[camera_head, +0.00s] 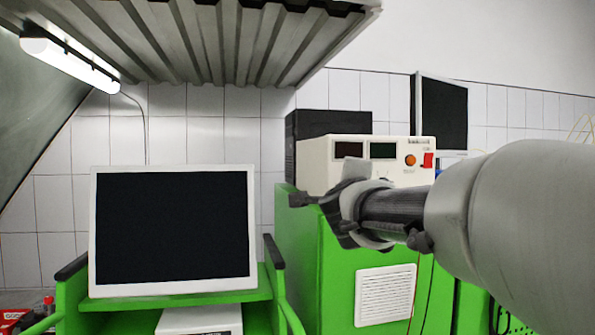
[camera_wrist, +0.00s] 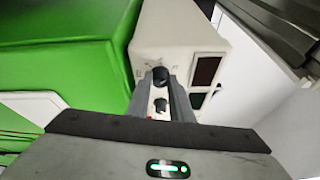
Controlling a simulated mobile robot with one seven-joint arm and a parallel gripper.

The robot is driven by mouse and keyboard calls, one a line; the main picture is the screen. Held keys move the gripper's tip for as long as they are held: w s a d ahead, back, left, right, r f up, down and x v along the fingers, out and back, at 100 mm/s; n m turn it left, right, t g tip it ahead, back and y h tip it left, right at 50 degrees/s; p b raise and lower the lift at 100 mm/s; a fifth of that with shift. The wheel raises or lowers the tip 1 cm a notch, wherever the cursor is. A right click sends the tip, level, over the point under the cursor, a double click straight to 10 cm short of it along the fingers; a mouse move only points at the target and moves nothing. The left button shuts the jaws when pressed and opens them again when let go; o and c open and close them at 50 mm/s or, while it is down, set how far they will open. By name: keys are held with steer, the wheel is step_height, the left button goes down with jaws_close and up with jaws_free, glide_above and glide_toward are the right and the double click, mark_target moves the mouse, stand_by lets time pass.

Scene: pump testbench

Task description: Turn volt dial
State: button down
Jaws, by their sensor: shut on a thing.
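The cream power supply (camera_head: 318,165) stands on the green cabinet, with two dark displays, an orange button and a red switch on its front. It also shows in the wrist view (camera_wrist: 180,30). In the wrist view, a black dial (camera_wrist: 160,77) on its front is between the fingertips of my gripper (camera_wrist: 161,82), which is shut on it. A second dark knob (camera_wrist: 160,105) shows between the fingers, nearer the palm. The dial labels are too small to read. In the head view, my gripper (camera_head: 352,180) reaches the supply's front and hides the dials.
A green cabinet (camera_head: 300,235) with a white vent bears the supply. A black box (camera_head: 325,123) stands behind it. A white-framed monitor (camera_head: 172,230) stands at the left on a green stand. A corrugated shelf (camera_head: 215,45) with a lamp hangs above.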

steer(key=shift+r+m+g+p, duration=0.15)
steer(key=shift+m+g+p, duration=0.1)
steer(key=shift+m+p, duration=0.5)
steer(key=shift+r+m+g+p, duration=0.15)
steer(key=shift+m+g+p, duration=0.1)
steer(key=shift+m+p, duration=0.5)
steer(key=shift+f, duration=0.1)
steer(key=c, duration=1.6)
jaws_free()
steer(key=shift+d, duration=0.1)
steer(key=v, duration=1.7)
steer(key=shift+s+d, duration=0.15)
steer(key=shift+s, duration=0.1)
steer(key=shift+r, duration=0.2)
